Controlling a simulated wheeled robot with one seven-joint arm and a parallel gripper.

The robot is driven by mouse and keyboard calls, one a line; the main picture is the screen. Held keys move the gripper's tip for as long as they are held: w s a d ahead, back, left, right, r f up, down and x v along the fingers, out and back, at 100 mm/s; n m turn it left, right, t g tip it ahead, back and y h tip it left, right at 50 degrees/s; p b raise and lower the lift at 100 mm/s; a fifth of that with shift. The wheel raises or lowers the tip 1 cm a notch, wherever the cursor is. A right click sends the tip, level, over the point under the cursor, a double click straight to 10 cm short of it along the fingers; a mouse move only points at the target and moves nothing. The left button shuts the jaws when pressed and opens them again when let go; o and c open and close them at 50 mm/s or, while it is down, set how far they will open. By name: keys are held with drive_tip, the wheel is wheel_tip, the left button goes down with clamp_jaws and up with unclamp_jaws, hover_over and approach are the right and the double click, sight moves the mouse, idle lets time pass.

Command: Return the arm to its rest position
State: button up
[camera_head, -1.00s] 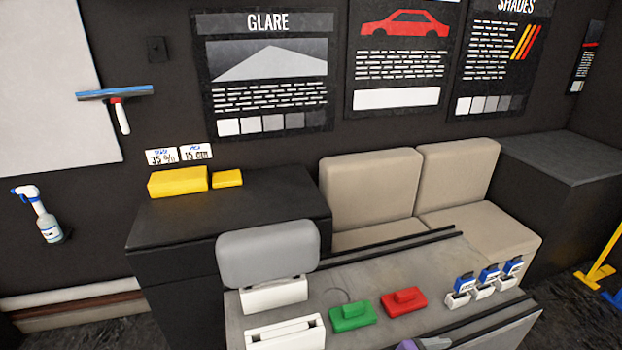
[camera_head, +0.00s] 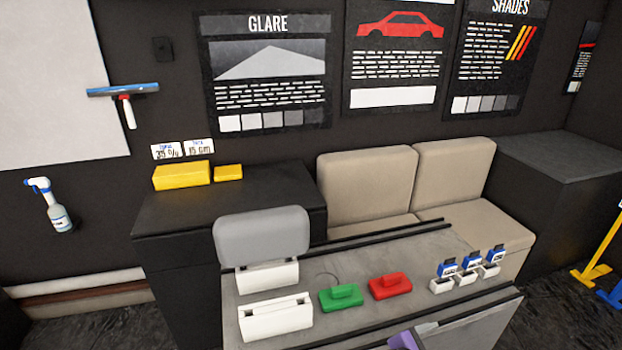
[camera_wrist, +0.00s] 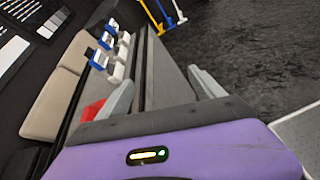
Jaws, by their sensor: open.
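My gripper (camera_wrist: 162,92) is open and empty in the wrist view, its two grey fingers wide apart in front of the purple wrist housing. A red block with a raised grip (camera_wrist: 93,110) shows partly behind the left finger. In the head view only a purple part of my arm (camera_head: 403,340) and a pale finger show at the bottom edge, over the near edge of the grey worktable (camera_head: 370,322). Nothing is held.
On the worktable are a green block (camera_head: 340,297), the red block (camera_head: 390,286), several small blue-and-white holders (camera_head: 467,267) and white stands (camera_head: 276,318), one bearing a grey panel (camera_head: 262,236). Dark rails line the table. Open floor (camera_wrist: 235,45) lies to its right in the wrist view.

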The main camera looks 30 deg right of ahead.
drive_tip(key=w+a+m+t+y, duration=0.1)
drive_tip(key=w+a+t, duration=0.1)
drive_tip(key=w+t, duration=0.25)
drive_tip(key=a+f+m+t+y+b, duration=0.15)
drive_tip(key=a+m+t+y, duration=0.25)
drive_tip(key=a+t+y, duration=0.7)
drive_tip(key=s+a+r+m+b, duration=0.2)
drive_tip(key=s+a+r+m, duration=0.6)
drive_tip(key=s+a, duration=0.4)
drive_tip(key=s+r+y+b, duration=0.1)
drive_tip(key=s, duration=1)
drive_tip(key=shift+s+m+g, duration=0.2)
drive_tip(key=shift+m+g, duration=0.15)
drive_tip(key=shift+m, duration=0.05)
drive_tip(key=shift+o, duration=0.2)
